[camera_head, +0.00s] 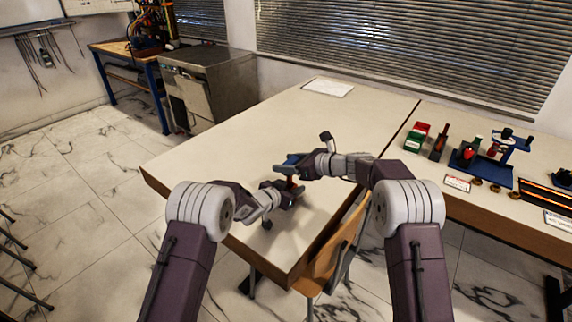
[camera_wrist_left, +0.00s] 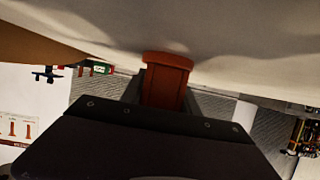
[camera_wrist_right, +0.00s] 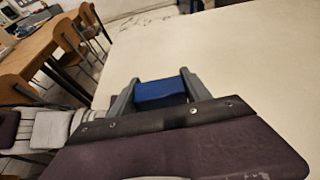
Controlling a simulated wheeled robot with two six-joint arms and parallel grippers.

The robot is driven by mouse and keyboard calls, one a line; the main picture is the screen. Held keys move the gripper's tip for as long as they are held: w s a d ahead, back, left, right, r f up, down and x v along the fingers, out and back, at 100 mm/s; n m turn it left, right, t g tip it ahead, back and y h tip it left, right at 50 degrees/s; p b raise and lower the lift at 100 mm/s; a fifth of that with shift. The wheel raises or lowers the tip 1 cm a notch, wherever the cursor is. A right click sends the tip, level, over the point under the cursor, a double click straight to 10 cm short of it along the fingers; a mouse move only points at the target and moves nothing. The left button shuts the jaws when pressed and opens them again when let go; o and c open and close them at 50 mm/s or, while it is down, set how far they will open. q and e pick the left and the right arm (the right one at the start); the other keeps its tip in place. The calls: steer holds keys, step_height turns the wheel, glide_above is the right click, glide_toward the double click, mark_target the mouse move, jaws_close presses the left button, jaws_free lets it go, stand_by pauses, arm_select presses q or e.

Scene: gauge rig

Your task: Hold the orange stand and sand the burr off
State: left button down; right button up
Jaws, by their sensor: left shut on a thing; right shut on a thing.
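The orange stand (camera_head: 290,181) is low over the near part of the light table, its shaft mostly hidden by my grippers. My left gripper (camera_head: 284,189) is shut on it; in the left wrist view the stand (camera_wrist_left: 167,75) shows its wider flat end between the fingers. My right gripper (camera_head: 298,168) is shut on a blue block (camera_head: 291,159), which also shows between the fingers in the right wrist view (camera_wrist_right: 160,92). The block is right at the stand's upper end in the head view; I cannot tell whether they touch. No burr is visible.
The light table (camera_head: 225,150) is mostly clear, with a white sheet (camera_head: 328,88) at its back. A wooden chair (camera_head: 328,262) stands at its near right edge. The right-hand table holds a green-and-red bin (camera_head: 416,137), a blue rig (camera_head: 488,165) and small parts.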

steer(key=shift+s+d+f, duration=0.1)
steer(key=shift+f, duration=0.2)
steer(key=shift+s+a, duration=1)
steer(key=shift+s, duration=0.3)
steer(key=shift+w+d, duration=0.5)
steer(key=shift+w, duration=0.15)
steer(key=shift+w, duration=0.1)
steer(key=shift+w+d+r, duration=0.3)
steer(key=shift+w+r, duration=0.1)
steer(key=shift+r, duration=0.5)
steer(key=shift+w+d+r, duration=0.3)
steer(key=shift+w+r, duration=0.15)
steer(key=shift+r, duration=0.4)
steer(key=shift+w+d+r, duration=0.3)
steer(key=shift+w+r, duration=0.1)
steer(key=shift+r, duration=0.5)
